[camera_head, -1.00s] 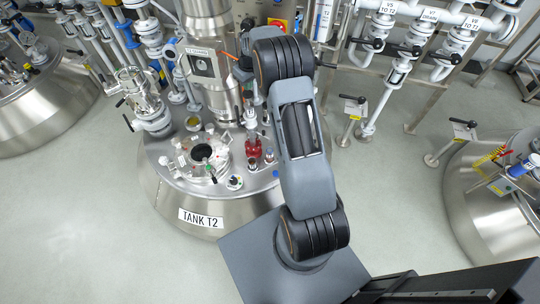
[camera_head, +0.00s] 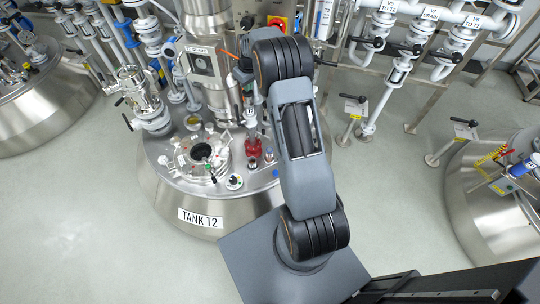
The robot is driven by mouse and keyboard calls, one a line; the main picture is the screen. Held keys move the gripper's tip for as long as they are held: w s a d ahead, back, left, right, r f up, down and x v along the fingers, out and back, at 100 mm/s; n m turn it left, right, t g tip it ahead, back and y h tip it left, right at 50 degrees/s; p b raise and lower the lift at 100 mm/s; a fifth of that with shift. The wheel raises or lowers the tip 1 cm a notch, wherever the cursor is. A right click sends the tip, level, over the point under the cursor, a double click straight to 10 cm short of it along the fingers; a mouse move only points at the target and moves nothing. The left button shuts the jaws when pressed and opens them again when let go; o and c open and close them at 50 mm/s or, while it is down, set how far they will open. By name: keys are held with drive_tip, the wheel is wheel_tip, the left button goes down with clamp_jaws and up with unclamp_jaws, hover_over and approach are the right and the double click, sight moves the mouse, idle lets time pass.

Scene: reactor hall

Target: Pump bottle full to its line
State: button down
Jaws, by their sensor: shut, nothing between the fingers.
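I cannot make out the pump bottle or its fill line in this view. A small red fitting (camera_head: 254,147) stands on the lid of tank T2 (camera_head: 203,217), beside the round open port (camera_head: 203,151); I cannot tell whether a bottle is with it. My arm rises in front of the tank's right side and bends away at the top. My gripper is not visible; the upper arm and the tank's column hide that area.
Valves on white pipes (camera_head: 400,48) line the back right. Another steel tank (camera_head: 490,205) stands at the right edge and one (camera_head: 45,105) at the left. A lever valve on a stand (camera_head: 352,112) is right of my arm. The grey floor (camera_head: 400,215) between is clear.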

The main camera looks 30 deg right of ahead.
sight(248, 94)
drive_tip(key=shift+f+b, duration=1.6)
drive_tip(key=shift+f, duration=0.9)
drive_tip(key=shift+r, duration=0.2)
drive_tip(key=shift+r+p, duration=1.9)
drive_tip(key=shift+r, duration=1.05)
wheel_tip(248, 94, up, 6)
drive_tip(key=p, duration=0.3)
drive_tip(key=shift+p, duration=0.35)
